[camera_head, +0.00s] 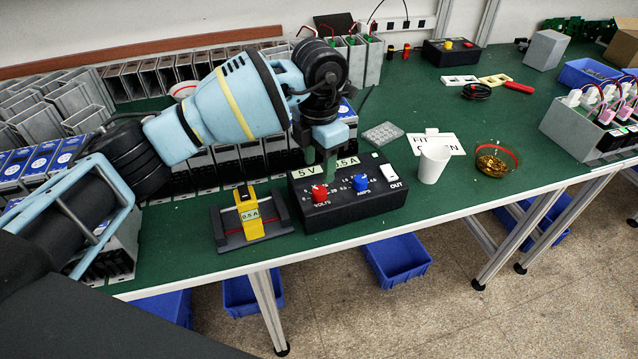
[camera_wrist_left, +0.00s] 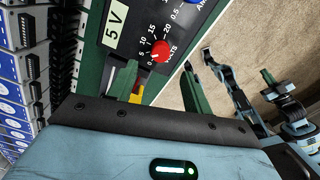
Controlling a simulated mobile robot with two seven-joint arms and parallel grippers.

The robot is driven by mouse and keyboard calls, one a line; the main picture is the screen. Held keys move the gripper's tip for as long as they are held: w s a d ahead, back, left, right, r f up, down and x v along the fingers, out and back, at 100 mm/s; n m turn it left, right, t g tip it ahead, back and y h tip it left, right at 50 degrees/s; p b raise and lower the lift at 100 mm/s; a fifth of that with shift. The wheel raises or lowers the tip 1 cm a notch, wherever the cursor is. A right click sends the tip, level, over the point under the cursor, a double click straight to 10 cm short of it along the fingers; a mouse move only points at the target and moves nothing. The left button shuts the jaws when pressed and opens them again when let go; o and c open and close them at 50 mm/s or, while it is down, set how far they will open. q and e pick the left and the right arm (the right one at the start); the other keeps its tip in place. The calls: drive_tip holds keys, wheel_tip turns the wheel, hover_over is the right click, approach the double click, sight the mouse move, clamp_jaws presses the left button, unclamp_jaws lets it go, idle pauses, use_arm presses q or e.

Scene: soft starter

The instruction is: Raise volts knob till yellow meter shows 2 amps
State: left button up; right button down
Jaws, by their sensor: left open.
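The black power supply (camera_head: 350,203) has a red VOLTS knob (camera_head: 319,194), a blue AMPS knob (camera_head: 360,183) and a white OUT switch (camera_head: 389,178). Its labels read 5 V and 0.5 A. The yellow meter (camera_head: 247,211) stands on a dark base to its left and reads 0.5 A. My left gripper (camera_head: 327,157) is open above the supply's back edge. In the left wrist view the red knob (camera_wrist_left: 160,50) lies just beyond my left fingertips (camera_wrist_left: 158,82), not held. A small arm end, apparently my right gripper (camera_wrist_left: 273,84), shows at right; its opening is unclear.
A white cup (camera_head: 432,164), white card (camera_head: 447,144) and glass bowl of brass pieces (camera_head: 495,160) stand to the right. Rows of grey and black modules (camera_head: 190,172) fill the bench behind and left. The bench's front edge runs close below the supply.

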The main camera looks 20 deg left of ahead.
sight(319, 190)
use_arm(q)
wheel_tip(319, 190, down, 6)
drive_tip(key=shift+f, duration=0.25)
drive_tip(key=shift+c, duration=0.2)
drive_tip(key=c, duration=0.9)
